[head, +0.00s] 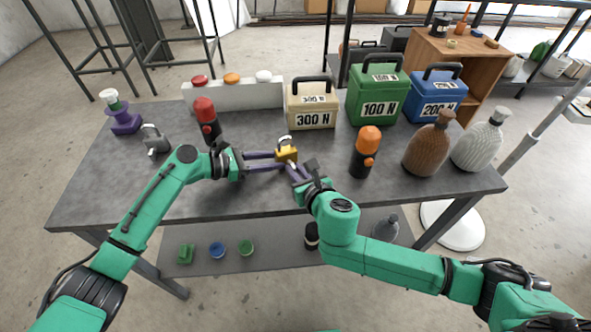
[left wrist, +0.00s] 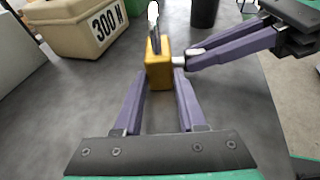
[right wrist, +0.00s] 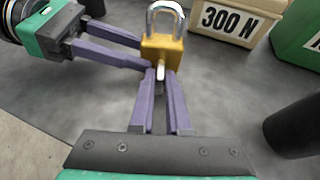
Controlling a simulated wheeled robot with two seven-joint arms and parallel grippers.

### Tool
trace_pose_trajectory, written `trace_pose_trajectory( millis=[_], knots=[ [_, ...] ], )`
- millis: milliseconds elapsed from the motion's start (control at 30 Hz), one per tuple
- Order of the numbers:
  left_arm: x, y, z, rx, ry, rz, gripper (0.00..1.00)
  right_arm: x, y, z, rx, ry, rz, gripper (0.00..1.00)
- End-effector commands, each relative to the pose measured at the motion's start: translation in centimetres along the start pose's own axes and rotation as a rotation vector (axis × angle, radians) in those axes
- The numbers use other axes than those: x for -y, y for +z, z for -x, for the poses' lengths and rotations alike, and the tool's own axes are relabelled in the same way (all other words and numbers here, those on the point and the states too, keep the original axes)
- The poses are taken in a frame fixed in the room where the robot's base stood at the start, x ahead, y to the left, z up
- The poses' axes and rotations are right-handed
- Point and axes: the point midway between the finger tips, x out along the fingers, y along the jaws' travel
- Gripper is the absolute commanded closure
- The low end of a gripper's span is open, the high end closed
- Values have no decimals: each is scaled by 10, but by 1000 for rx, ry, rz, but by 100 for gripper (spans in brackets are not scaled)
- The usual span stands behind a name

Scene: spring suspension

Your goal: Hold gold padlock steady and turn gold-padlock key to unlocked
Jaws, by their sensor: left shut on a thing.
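The gold padlock (head: 287,155) is upright, its silver shackle up, above the middle of the grey table. My left gripper (left wrist: 162,68) is shut on the padlock's body, one finger on each side. The silver key (right wrist: 160,72) sticks out of the padlock's body (right wrist: 161,50), between the fingertips of my right gripper (right wrist: 160,76). The right fingers are close together around the key; whether they press on it is not clear. The key also shows in the left wrist view (left wrist: 195,51), partly hidden by the right fingers. The key's turn angle is hard to make out.
Beige (head: 312,107), green (head: 378,95) and blue (head: 438,97) weight boxes stand at the back. A red-capped bottle (head: 207,121), an orange-capped bottle (head: 366,152) and a grey padlock (head: 155,140) stand around. Brown (head: 429,148) and white (head: 480,145) bottles are at the right. The table's front is clear.

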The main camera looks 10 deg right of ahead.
Motion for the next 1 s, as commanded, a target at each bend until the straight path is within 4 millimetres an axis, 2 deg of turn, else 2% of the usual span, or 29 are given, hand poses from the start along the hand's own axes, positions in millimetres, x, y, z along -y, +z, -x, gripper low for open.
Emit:
trace_pose_trajectory(
  millis=[500,767,1000],
  knots=[
    [0,0,0,1,1,-1,91,1,0,0,0,21,-54,100],
    [0,1,0,1,1,-1,91,4,-1,0,-1,82,-207,100],
    [0,1,0,1,1,-1,91,6,-2,0,-1,166,-411,100]
  ],
)
